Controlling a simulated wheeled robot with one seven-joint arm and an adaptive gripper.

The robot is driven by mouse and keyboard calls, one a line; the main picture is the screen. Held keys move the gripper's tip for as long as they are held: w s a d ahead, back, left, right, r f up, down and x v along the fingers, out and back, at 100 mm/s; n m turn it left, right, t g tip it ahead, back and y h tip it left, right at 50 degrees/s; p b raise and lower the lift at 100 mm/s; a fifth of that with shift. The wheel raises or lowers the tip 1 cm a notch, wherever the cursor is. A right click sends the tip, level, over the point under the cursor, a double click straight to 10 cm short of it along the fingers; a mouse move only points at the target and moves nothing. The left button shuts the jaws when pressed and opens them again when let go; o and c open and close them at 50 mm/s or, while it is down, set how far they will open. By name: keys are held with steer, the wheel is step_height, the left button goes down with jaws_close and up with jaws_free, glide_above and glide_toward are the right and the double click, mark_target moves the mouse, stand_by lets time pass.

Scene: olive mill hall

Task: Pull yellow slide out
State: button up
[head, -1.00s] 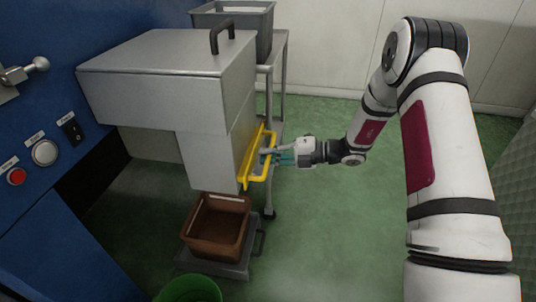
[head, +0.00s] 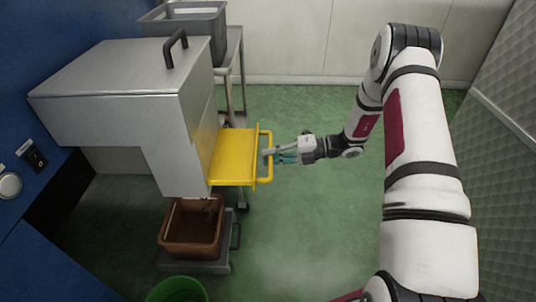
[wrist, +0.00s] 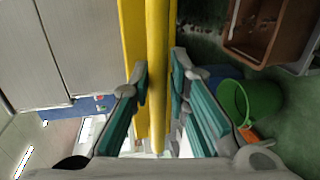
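The yellow slide (head: 233,158) is a flat plate sticking out to the right from the side of the grey metal hopper (head: 150,95). Its bar handle (head: 268,147) is at the outer end. My gripper (head: 270,156) is at this handle, reaching in from the right. In the wrist view the yellow handle bar (wrist: 157,85) runs between the two teal-padded fingers of my gripper (wrist: 158,65), which are closed in on it from both sides. The slide's inner end is hidden by the hopper.
A brown crate (head: 163,240) stands below the hopper on a grey base (head: 212,267), with some dark material in it. A green bucket (head: 178,290) is in front. A grey bin (head: 190,22) on a rack stands behind. The green floor to the right is open.

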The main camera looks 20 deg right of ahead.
steer(key=shift+o, duration=0.9)
steer(key=v, duration=1.2)
